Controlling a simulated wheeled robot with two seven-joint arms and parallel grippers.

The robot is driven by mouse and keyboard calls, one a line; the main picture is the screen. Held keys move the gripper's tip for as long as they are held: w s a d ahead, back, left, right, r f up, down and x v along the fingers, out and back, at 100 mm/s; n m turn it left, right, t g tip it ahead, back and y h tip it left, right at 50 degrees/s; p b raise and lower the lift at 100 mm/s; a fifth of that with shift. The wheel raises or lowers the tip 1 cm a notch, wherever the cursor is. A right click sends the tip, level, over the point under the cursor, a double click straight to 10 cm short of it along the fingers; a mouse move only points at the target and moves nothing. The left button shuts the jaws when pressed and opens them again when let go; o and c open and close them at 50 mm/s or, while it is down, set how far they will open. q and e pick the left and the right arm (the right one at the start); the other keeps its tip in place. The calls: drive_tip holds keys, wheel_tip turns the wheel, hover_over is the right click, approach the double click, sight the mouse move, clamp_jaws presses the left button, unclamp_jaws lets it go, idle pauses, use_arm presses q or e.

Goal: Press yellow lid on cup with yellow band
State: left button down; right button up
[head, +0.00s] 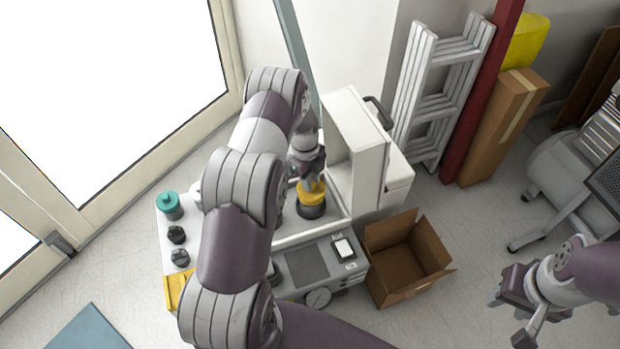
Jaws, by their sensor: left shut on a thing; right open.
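My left gripper (309,178) points down over the white worktop and is shut on a yellow lid (312,193). Directly below the lid is a dark round cup (311,211) standing on the worktop. The lid is at the cup's top; I cannot tell whether it is seated or just above it. A yellow band on the cup cannot be made out apart from the lid. My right gripper (517,309) is open and empty above the floor at the lower right.
A teal-capped jar (170,205) and two dark knob-like items (177,235) stand at the worktop's left. A grey device with a gauge (319,297) is in front. An open cardboard box (404,256) sits right of it. A white cabinet (357,150) stands behind the cup.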

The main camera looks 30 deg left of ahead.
use_arm(q)
drive_tip(key=shift+f, duration=0.2)
idle(0.4)
drive_tip(key=shift+c, duration=1.9)
unclamp_jaws()
drive_tip(key=shift+r, duration=0.15)
drive_tip(key=shift+r+p, duration=2.55)
drive_tip(key=shift+r, duration=0.9)
